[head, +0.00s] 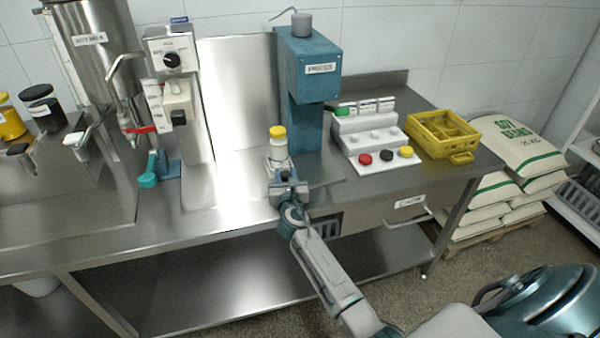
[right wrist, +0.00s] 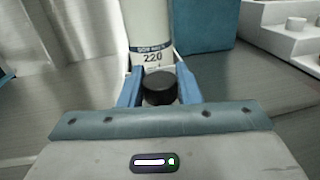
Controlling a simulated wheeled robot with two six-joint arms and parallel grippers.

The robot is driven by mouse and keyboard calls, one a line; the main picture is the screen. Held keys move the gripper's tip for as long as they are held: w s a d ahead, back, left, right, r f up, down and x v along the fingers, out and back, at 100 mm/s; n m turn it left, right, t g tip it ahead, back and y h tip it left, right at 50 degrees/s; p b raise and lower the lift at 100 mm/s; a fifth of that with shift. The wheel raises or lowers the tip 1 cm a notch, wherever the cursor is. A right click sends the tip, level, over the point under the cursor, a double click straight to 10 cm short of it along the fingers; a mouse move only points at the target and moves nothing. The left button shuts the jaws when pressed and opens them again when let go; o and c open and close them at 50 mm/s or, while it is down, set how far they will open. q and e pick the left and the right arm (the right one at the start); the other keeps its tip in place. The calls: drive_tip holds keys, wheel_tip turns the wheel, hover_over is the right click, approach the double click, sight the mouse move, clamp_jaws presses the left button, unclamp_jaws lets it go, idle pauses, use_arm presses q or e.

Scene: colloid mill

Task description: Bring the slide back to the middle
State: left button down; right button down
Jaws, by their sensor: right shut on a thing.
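My right gripper (head: 283,178) is at the front of the press (head: 318,72), low over the steel bench. In the right wrist view its blue fingers (right wrist: 159,84) are shut on a black knob (right wrist: 158,92), which seems to be the slide's handle. A white bottle (head: 279,151) with a yellow cap stands upright just behind the knob. Its label reading 220 shows in the right wrist view (right wrist: 152,57). The slide itself is mostly hidden by the gripper and bottle. The bottle is left of the press column. My left gripper is not in view.
Right of the press, a white stepped rack (head: 371,136) holds coloured caps. A yellow crate (head: 441,134) stands beyond it. To the left are the filler with a red lever (head: 141,130) and a teal handle (head: 148,179). The bench front is clear.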

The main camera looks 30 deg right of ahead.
sight(263, 189)
drive_tip(key=a, duration=0.2)
drive_tip(key=w+a, duration=0.1)
drive_tip(key=a, duration=0.1)
drive_tip(key=a+b, duration=0.1)
drive_tip(key=a, duration=0.2)
drive_tip(key=shift+w+a, duration=0.1)
drive_tip(key=shift+w, duration=0.25)
drive_tip(key=c, duration=1.1)
unclamp_jaws()
drive_tip(key=v, duration=1)
drive_tip(key=shift+s+a, duration=0.15)
drive_tip(key=shift+s, duration=0.2)
drive_tip(key=shift+f, duration=0.15)
